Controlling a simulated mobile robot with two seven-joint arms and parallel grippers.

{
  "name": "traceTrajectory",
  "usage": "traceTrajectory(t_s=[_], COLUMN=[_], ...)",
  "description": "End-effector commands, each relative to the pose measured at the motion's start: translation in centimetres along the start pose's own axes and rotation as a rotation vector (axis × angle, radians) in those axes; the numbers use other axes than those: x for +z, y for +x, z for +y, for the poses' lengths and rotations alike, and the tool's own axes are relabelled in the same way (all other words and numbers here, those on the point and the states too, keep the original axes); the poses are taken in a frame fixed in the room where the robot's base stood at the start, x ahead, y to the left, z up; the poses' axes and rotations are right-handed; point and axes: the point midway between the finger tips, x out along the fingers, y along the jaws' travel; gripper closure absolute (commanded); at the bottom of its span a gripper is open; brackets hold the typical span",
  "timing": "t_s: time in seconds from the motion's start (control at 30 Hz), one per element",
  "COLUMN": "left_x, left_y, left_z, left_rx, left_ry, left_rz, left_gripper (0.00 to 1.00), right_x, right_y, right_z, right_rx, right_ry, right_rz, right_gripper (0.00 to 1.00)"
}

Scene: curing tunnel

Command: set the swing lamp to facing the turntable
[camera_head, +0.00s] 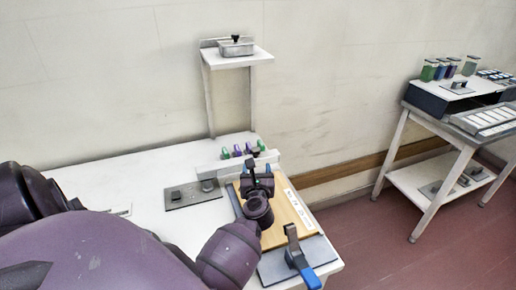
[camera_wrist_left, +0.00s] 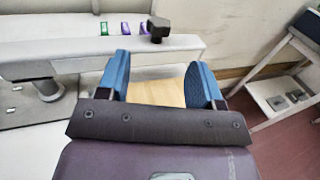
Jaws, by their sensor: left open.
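The swing lamp appears to be the long white bar (camera_head: 232,166) on a short round post over a grey base plate (camera_head: 193,194). In the left wrist view the bar (camera_wrist_left: 75,60) crosses ahead of my fingers, with a black knob (camera_wrist_left: 158,28) near its right end. My left gripper (camera_head: 253,172) is above the tan board, close to the bar's right part. In its wrist view the blue fingers (camera_wrist_left: 158,72) are apart with nothing held between them. Contact with the bar cannot be told. I cannot make out a turntable for certain. My right gripper is not in view.
A tan board (camera_head: 293,228) with a label strip lies on the white table (camera_head: 150,205). A blue-handled lever (camera_head: 303,270) stands at its front. Small green and purple items (camera_head: 238,151) sit behind the bar. A raised shelf (camera_head: 238,59) is behind; a side table (camera_head: 425,182) stands right.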

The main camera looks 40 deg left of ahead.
Motion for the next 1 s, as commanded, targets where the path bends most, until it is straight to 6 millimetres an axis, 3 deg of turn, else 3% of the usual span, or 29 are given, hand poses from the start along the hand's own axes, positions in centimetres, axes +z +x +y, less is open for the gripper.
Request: traceTrajectory(t_s=[0.23,0.5,0.7,1.0], left_x=[0.1,0.1,0.0,0.0], left_y=[4.1,8.2,9.6,9.8], left_z=[0.0,0.0,0.0,0.0], left_rx=[0.001,0.000,0.001,0.001], left_ry=[0.002,0.001,0.000,-0.001], left_rz=[-0.002,-0.001,0.000,0.000], left_gripper=[0.40,0.40,0.40,0.40], right_x=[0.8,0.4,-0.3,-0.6], right_y=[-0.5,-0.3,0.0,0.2], right_z=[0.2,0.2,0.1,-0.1], right_rx=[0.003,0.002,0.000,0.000], right_ry=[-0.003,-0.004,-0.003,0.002], right_rz=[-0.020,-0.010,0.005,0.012], right_gripper=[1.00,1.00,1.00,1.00])
